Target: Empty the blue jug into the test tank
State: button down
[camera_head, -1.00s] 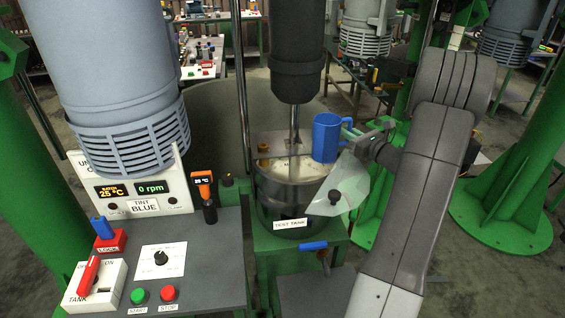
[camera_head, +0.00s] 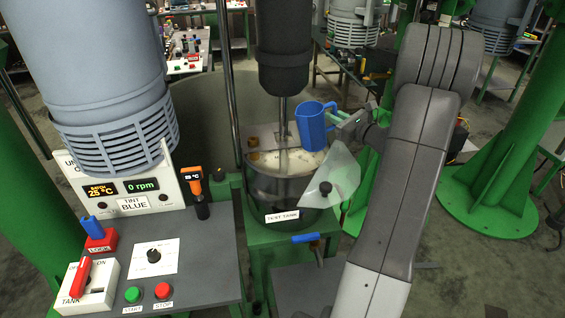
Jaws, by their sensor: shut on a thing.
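The blue jug (camera_head: 311,128) hangs over the right part of the test tank's open top, tilted slightly. My gripper (camera_head: 342,119) comes from the right and is shut on the jug's handle side. The fingers are small and partly hidden. The test tank (camera_head: 262,186) is a dark round vessel with a label on its front and pale, frothy contents. What is inside the jug cannot be seen, and no stream shows from it.
A mixer shaft (camera_head: 283,125) drops into the tank from a dark cylinder above. A clear guard (camera_head: 331,178) with a black knob stands at the tank's right front. A blue-handled valve (camera_head: 305,238) is below. A control panel (camera_head: 180,265) stands at left.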

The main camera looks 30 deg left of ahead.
aim_at(319, 111)
jog(key=shift+s+a+r+n+h+b, duration=0.15)
jog(key=shift+s+a+r+n+b, duration=0.2)
jog(key=shift+n, duration=0.35)
jog(key=shift+s+a+r+n+h+b, duration=0.15)
jog(key=shift+s+a+r+n, duration=0.25)
jog(key=shift+n, duration=0.3)
jog(key=shift+s+a+r+n+b, duration=0.2)
jog(key=shift+s+a+n, duration=0.15)
jog(key=shift+s+n, duration=0.2)
jog(key=shift+s+a+r+n+b, duration=0.15)
jog(key=shift+s+a+n, duration=0.15)
jog(key=shift+s+n, duration=0.2)
jog(key=shift+s+a+r+n+h, duration=0.3)
jog(key=shift+s+a+n+h, duration=0.1)
jog(key=shift+n, duration=0.55)
jog(key=shift+s+a+r+n, duration=0.1)
jog(key=shift+s+r+n, duration=0.1)
jog(key=shift+n, duration=0.3)
jog(key=shift+s+a+r+n+t+h+b, duration=0.1)
jog(key=shift+s+a+n+t+h+b, duration=0.2)
jog(key=shift+n, duration=0.25)
jog(key=shift+s+a+r+n+t+h+b, duration=0.15)
jog(key=shift+s+a+n, duration=0.1)
jog(key=shift+s+n, duration=0.25)
dwell(3.0)
